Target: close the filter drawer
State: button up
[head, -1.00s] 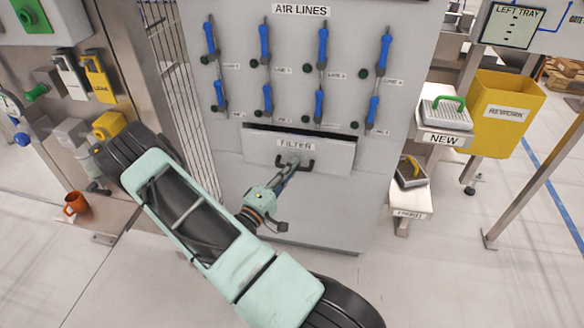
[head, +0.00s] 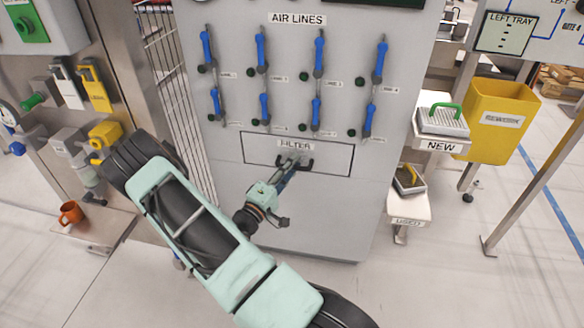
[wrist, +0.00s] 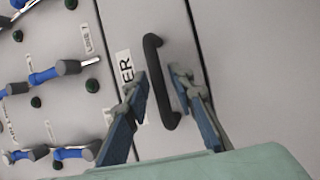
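The filter drawer (head: 335,158) is a grey front set low in the grey cabinet, with a FILTER label (head: 294,145) above its black handle. In the head view its front looks flush with the cabinet face, with only a thin dark outline around it. My gripper (head: 294,170) is at the handle, partly covering it. In the wrist view the handle (wrist: 158,75) lies between the two fingertips of my gripper (wrist: 159,76). The fingers stand apart, one on each side of the bar, with a small gap visible; I cannot tell whether either touches it.
Blue air-line connectors (head: 319,55) hang in two rows above the drawer. To the right are a NEW shelf (head: 440,144) with a green-handled filter, a lower shelf (head: 409,212) with another filter, and a yellow bin (head: 500,118). An orange mug (head: 70,212) stands at left.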

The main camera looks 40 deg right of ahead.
jog(key=v, duration=1.2)
jog(key=shift+a+r, duration=0.1)
dwell(0.4)
